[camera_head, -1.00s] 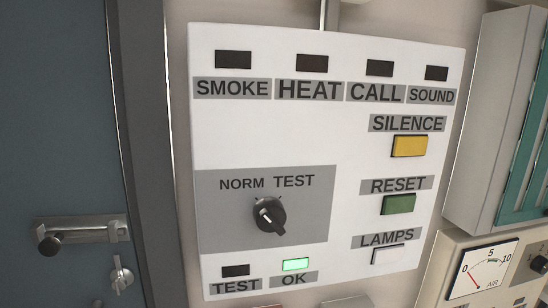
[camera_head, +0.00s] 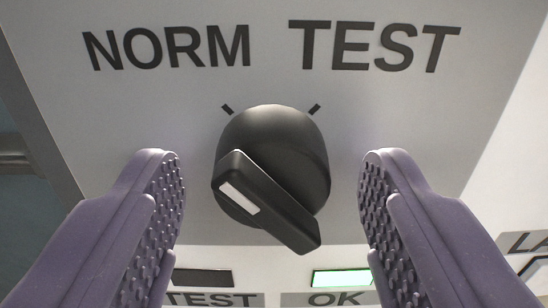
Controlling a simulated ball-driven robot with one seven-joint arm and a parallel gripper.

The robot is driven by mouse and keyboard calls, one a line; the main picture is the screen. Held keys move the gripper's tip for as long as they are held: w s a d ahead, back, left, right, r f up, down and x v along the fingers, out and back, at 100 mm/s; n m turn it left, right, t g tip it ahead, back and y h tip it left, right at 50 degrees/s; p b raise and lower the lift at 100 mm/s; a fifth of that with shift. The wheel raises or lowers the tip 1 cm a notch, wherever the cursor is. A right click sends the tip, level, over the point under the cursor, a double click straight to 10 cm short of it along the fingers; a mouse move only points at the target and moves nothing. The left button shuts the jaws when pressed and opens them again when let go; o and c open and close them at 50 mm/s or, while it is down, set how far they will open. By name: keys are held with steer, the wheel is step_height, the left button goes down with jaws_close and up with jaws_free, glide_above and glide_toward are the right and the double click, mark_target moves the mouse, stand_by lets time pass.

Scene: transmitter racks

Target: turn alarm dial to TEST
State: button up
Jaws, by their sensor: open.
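The alarm dial (camera_head: 272,150) is a round black knob with a raised bar grip, on a grey panel (camera_head: 275,90). The bar slants from upper left to lower right. Its white mark (camera_head: 239,197) is at the upper-left end, on the side of the NORM label (camera_head: 167,46) and its tick. The TEST label (camera_head: 374,46) and its tick are to the upper right. My gripper (camera_head: 272,165) is open, with one purple ridged finger at each side of the dial. Gaps show between both fingers and the knob.
Below the dial, the OK lamp (camera_head: 342,279) glows green and the TEST lamp (camera_head: 203,278) is dark. Part of the LAMPS label (camera_head: 522,243) shows at the right edge. The panel around the dial is flat and clear.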

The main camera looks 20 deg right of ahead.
steer(key=c, duration=1)
steer(key=shift+c, duration=0.2)
steer(key=shift+m+b, duration=0.5)
steer(key=shift+f+m+b, duration=0.1)
steer(key=shift+m+b, duration=0.9)
steer(key=m+b, duration=0.3)
steer(key=m, duration=0.1)
steer(key=shift+m, duration=0.3)
steer(key=m+b, duration=0.4)
steer(key=shift+m+b, duration=1.45)
steer(key=shift+m, duration=0.65)
steer(key=shift+a+r, duration=0.1)
steer(key=shift+r, duration=0.1)
